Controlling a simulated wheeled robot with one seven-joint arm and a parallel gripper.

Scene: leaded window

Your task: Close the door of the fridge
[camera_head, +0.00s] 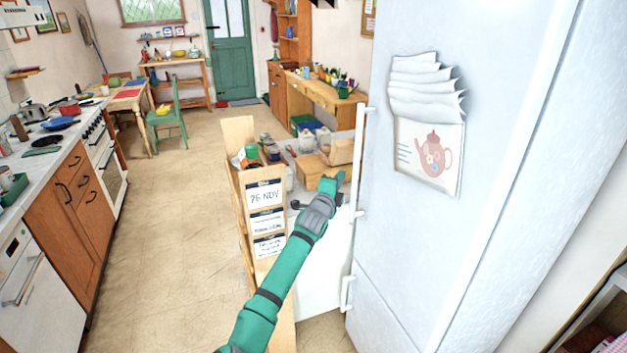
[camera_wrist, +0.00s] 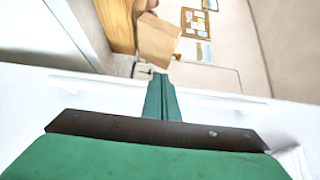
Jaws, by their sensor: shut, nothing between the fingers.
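The white fridge (camera_head: 500,150) fills the right of the head view. Its pale front panel carries papers and a teapot picture (camera_head: 427,155), with a long white upright handle (camera_head: 358,190) along the left edge. I cannot tell how far the door stands open. My gripper (camera_head: 331,184) is shut and empty, just left of the handle, with a visible gap. It also shows in the wrist view (camera_wrist: 161,85), pointing away over a white surface with a raised rim (camera_wrist: 230,98). I cannot tell whether that surface belongs to the door.
A wooden stand with labels (camera_head: 265,195) is close to the left of my arm. Behind my gripper are clear bins and a wooden block (camera_head: 313,168). The floor (camera_head: 175,230) between is clear.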

